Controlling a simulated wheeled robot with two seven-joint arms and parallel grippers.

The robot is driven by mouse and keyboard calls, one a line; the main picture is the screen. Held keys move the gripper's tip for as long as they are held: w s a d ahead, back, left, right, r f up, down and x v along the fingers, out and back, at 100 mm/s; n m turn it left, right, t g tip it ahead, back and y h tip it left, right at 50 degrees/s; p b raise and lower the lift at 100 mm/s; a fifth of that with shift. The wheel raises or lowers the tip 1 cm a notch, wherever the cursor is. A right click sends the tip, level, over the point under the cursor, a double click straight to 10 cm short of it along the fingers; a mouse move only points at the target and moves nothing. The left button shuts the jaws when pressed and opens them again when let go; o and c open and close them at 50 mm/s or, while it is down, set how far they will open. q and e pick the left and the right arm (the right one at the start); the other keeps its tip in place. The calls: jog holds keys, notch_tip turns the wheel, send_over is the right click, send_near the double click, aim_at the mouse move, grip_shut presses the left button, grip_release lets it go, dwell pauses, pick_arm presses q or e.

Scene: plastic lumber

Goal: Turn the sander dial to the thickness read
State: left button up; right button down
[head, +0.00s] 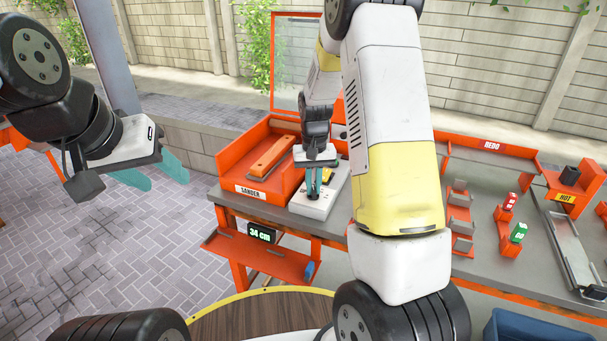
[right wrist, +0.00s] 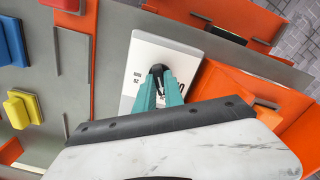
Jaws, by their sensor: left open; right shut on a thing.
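The sander (head: 232,160) is an orange bay labelled SANDER on the workbench. A display (head: 262,232) under the bench edge reads 34 cm. My left gripper (head: 160,176) is open and empty, left of the bench.
An orange block (head: 272,157) lies in the sander bay. To the right are a REDO rack (head: 490,147), small red (head: 510,200) and green (head: 518,232) tagged pieces, and a HOT stand (head: 566,197). A blue bin (head: 540,325) is at lower right. Paving at left is clear.

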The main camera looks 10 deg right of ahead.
aim_at(313, 188)
jog(key=shift+m, duration=0.5)
jog(key=c, duration=1.4)
grip_release()
jog(key=shift+c, duration=0.2)
jog(key=shift+r, duration=0.1)
notch_tip(313, 188, up, 8)
jog(key=shift+f, duration=0.15)
